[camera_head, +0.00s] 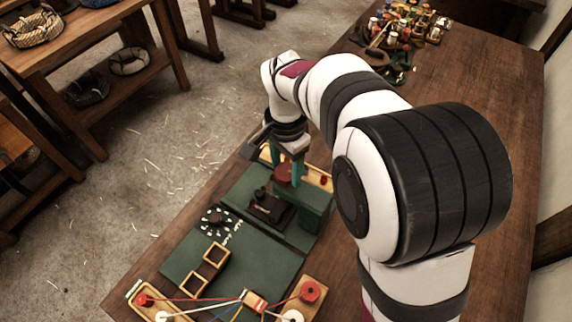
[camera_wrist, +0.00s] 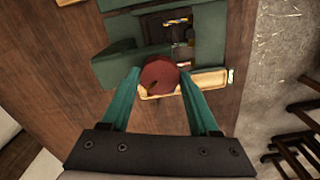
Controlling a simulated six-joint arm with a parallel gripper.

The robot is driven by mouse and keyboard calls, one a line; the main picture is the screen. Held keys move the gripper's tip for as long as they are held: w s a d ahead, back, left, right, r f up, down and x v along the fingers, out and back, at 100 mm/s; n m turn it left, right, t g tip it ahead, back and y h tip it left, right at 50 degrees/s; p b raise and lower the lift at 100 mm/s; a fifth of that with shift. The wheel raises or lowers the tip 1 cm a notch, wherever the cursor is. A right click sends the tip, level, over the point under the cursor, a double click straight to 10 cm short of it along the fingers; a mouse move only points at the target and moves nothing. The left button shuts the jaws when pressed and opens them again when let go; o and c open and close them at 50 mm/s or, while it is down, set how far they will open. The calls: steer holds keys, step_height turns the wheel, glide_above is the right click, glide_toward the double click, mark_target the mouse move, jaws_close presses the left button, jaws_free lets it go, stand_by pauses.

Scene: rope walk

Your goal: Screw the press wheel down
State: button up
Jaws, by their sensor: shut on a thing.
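The press wheel is a round, dark red knob (camera_wrist: 160,78) and it also shows in the head view (camera_head: 283,173). It sits on top of the press, which has a dark base (camera_head: 270,208) on a green mat. My gripper (camera_wrist: 161,82) has two teal fingers, one on each side of the wheel, and it is shut on the wheel. In the head view my gripper (camera_head: 287,170) comes down on the wheel from above. The lower part of the press is partly hidden behind the wheel in the wrist view.
A green block (camera_head: 314,208) stands right of the press. A wooden tray (camera_head: 321,178) lies behind it. Black and white pieces (camera_head: 217,220), open wooden frames (camera_head: 208,266) and spools with cords (camera_head: 310,291) lie nearer. Clutter (camera_head: 405,30) stands at the far table end.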

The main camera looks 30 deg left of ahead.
mark_target(287, 172)
stand_by(0.3)
steer(key=o, duration=1.4)
steer(key=shift+c, duration=0.2)
steer(key=shift+r, duration=0.1)
step_height(287, 172, up, 16)
steer(key=shift+d, duration=0.1)
steer(key=s+d+f+m+y, duration=0.15)
steer(key=s+d, duration=0.25)
steer(key=d, duration=0.7)
steer(key=s+d+f+h, duration=0.1)
steer(key=s+d+f, duration=0.15)
steer(key=d, duration=0.85)
steer(key=s+d+f+y, duration=0.1)
steer(key=s+d+f, duration=0.4)
steer(key=s, duration=0.4)
steer(key=shift+f+m, duration=0.45)
